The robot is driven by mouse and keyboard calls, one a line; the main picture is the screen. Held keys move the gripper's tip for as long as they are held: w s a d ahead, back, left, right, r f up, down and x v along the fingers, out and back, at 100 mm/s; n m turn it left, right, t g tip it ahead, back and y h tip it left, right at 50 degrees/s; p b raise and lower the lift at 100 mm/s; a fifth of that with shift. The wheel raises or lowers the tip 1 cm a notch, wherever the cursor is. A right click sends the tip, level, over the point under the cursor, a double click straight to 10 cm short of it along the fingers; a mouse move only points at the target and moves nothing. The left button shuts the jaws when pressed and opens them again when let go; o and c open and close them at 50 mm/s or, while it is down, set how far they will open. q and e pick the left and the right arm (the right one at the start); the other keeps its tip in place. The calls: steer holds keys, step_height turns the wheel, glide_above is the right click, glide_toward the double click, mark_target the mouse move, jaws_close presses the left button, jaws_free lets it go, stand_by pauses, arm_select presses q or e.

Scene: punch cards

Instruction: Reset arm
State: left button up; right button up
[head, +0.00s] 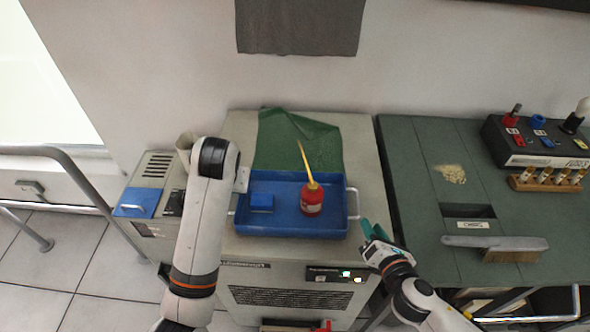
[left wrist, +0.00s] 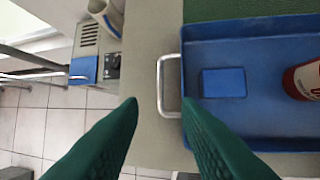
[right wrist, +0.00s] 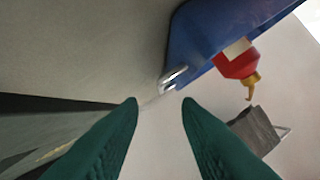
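My right gripper (head: 370,232), with teal fingers, is beside the front right corner of a blue tray (head: 258,232) in the head view. In the right wrist view its fingers (right wrist: 161,102) are apart with nothing between them, and a tray handle (right wrist: 174,78) lies beyond the tips. My left arm rises at the left of the tray in the head view and hides its own fingers. In the left wrist view the left fingers (left wrist: 160,106) are spread and empty, with the tray's left handle (left wrist: 161,86) beyond the tips.
The tray holds a red bottle (head: 312,200) with a yellow spout and a small blue block (head: 262,202). It rests on a grey cabinet by a green cloth (head: 290,140). A green bench (head: 420,190) at right carries a brush (head: 495,243) and a control box (head: 540,140).

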steer(key=shift+v, duration=0.75)
